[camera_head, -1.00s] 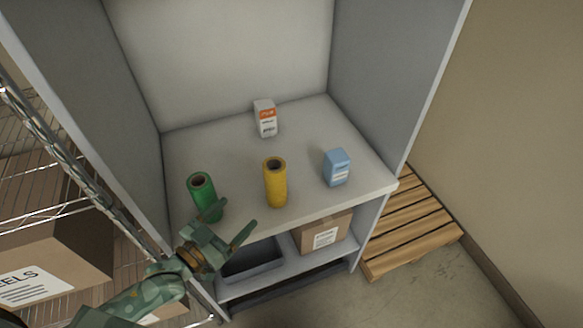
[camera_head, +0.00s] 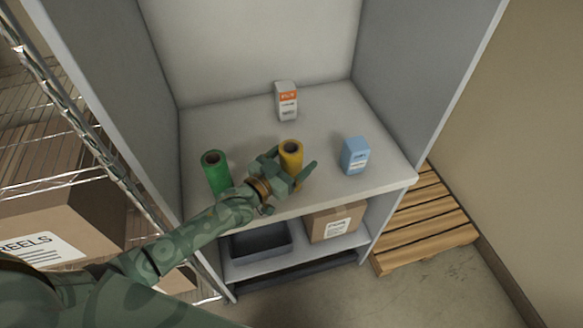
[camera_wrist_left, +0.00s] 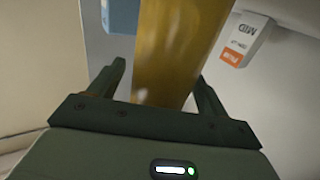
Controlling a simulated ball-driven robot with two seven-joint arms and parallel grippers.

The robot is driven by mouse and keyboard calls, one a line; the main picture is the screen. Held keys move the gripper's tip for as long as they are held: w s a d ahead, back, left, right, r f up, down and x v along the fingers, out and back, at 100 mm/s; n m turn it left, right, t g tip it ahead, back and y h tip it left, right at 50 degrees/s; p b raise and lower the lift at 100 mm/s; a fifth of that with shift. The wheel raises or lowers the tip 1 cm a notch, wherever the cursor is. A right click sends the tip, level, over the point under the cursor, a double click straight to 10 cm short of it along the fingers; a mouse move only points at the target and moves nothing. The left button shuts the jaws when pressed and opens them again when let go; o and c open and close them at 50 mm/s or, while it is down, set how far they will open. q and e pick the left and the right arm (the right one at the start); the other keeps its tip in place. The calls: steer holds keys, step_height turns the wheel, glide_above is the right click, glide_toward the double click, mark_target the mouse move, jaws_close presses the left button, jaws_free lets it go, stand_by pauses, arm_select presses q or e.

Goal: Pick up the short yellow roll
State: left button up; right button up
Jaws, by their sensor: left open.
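The short yellow roll (camera_head: 291,153) stands upright near the front of the shelf top, between a green roll (camera_head: 215,172) and a blue box (camera_head: 355,156). My left gripper (camera_head: 290,172) is at the yellow roll, its fingers open on either side and hiding part of its lower half. In the left wrist view the yellow roll (camera_wrist_left: 176,50) rises between the two fingers of the left gripper (camera_wrist_left: 162,85). I cannot tell whether either finger touches it. My right gripper is not in view.
A white box with an orange label (camera_head: 287,100) stands farther back on the shelf top (camera_head: 235,120). Below are a dark tray (camera_head: 261,243) and a cardboard box (camera_head: 335,223). A wire rack (camera_head: 60,120) is on the left, a wooden pallet (camera_head: 425,220) on the right.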

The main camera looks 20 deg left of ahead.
arm_select(q)
steer(key=shift+w+d, duration=0.2)
steer(key=shift+w, duration=0.3)
steer(key=shift+c, duration=0.4)
steer(key=c, duration=1)
steer(key=shift+c, duration=0.9)
steer(key=shift+r, duration=0.15)
